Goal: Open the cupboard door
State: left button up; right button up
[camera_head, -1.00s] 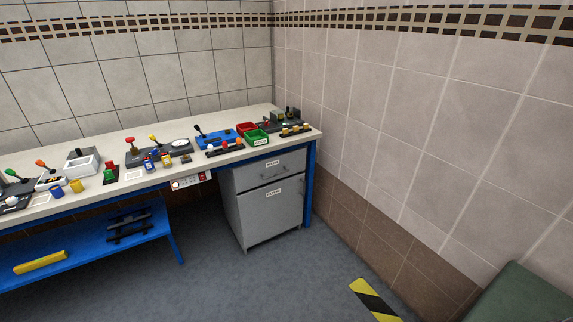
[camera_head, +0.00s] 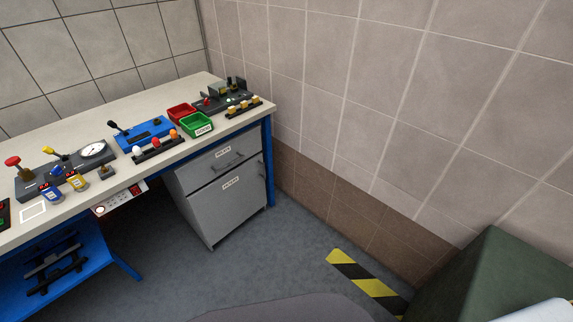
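The grey cupboard (camera_head: 226,208) stands on the floor under the right end of the workbench. The door looks shut. Above it is a drawer (camera_head: 218,166) with a dark bar handle, also shut. Neither of my grippers shows in the head view, so their state is hidden.
The workbench (camera_head: 110,105) carries levers, a gauge, and red and green bins (camera_head: 196,124). Grey floor (camera_head: 165,270) lies open before the cupboard. A black-and-yellow strip (camera_head: 365,280) and a dark green box (camera_head: 470,275) are at the right. A tiled wall stands close right of the bench.

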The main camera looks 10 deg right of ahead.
aim_at(223, 205)
jog(key=i+z, duration=0.7)
jog(key=i+j+z, duration=0.35)
jog(key=i+l, duration=0.05)
jog(key=l, duration=0.05)
